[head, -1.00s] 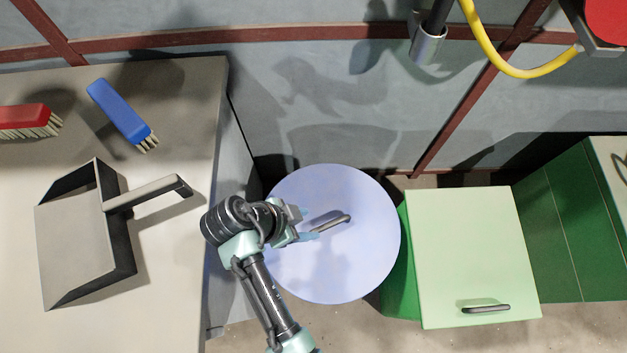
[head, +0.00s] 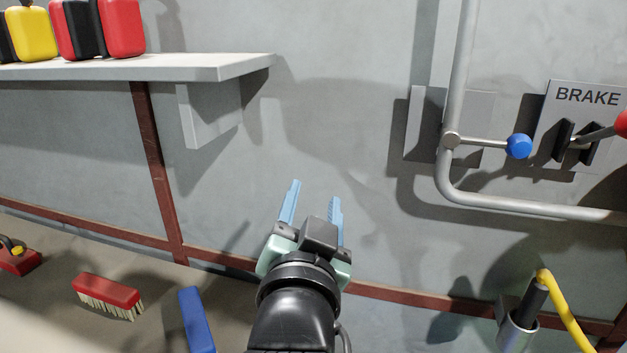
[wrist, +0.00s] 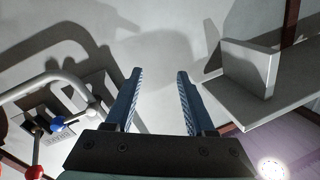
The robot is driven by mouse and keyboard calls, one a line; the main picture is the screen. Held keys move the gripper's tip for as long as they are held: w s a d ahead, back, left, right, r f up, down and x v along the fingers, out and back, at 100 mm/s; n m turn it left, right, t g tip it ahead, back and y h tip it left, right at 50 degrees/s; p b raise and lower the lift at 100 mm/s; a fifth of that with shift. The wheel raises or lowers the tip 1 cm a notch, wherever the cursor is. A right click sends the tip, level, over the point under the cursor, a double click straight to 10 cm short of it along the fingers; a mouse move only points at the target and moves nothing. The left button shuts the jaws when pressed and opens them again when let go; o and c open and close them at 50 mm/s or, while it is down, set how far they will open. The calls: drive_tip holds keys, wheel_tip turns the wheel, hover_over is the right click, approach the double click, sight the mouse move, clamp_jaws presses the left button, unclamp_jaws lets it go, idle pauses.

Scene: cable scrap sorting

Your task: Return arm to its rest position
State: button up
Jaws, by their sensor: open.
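My gripper (head: 313,203) is raised in front of the grey wall in the head view, its two blue fingers pointing up and apart. It is open and nothing is between the fingers. In the wrist view my gripper (wrist: 159,85) also shows open and empty, with bare wall beyond the fingertips. It touches nothing that I can see.
A wall shelf (head: 140,68) with red, black and yellow cases is at upper left. A bent pipe (head: 455,150) with a blue-knobbed lever (head: 518,146) and a BRAKE panel (head: 588,95) are at right. A red brush (head: 108,292) and blue brush (head: 196,320) lie below left.

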drive_tip(key=s+r+n+t+y, duration=0.1)
drive_tip(key=s+r+n+t, duration=0.15)
drive_tip(key=s+r, duration=0.4)
drive_tip(key=s+r+n+t, duration=0.1)
drive_tip(key=s+r+t, duration=0.2)
drive_tip(key=r, duration=0.6)
drive_tip(key=s+r+n+t+y, duration=0.1)
drive_tip(key=s+r+n+t, duration=0.2)
drive_tip(key=r, duration=0.5)
wheel_tip(320, 180, up, 14)
drive_tip(key=s+p, duration=0.2)
drive_tip(key=p, duration=1.1)
drive_tip(key=shift+f+m+t, duration=0.2)
drive_tip(key=shift+m+t, duration=0.15)
